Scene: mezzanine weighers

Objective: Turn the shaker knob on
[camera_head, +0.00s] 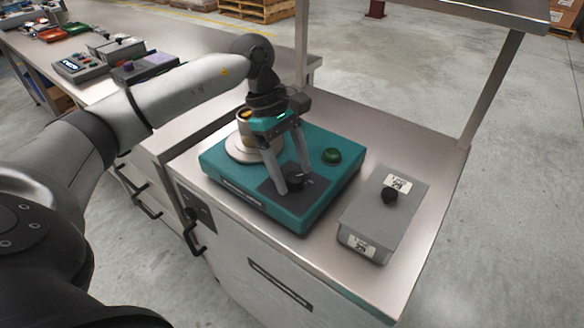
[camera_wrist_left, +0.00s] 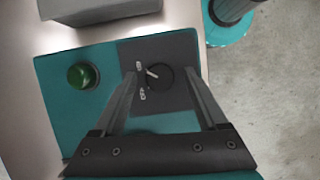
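The teal shaker (camera_head: 325,185) stands on the metal bench, with a round platform carrying a container (camera_head: 245,125) at its back left. Its black knob (camera_head: 296,181) sits on a dark panel at the front corner. In the wrist view the knob (camera_wrist_left: 158,77) shows a pale pointer line, with small white marks on the panel to its left, too small to read surely. My left gripper (camera_head: 294,184) is open, pointing down, one finger on each side of the knob. In the wrist view gaps show between the fingers (camera_wrist_left: 159,72) and the knob. My right gripper is not in view.
A green button (camera_head: 331,156) is on the shaker beside the knob panel. A grey box with a black knob and labels (camera_head: 372,225) stands to the right. Other devices (camera_head: 110,55) lie on the long bench at the back left. A metal post rises at the bench's right edge.

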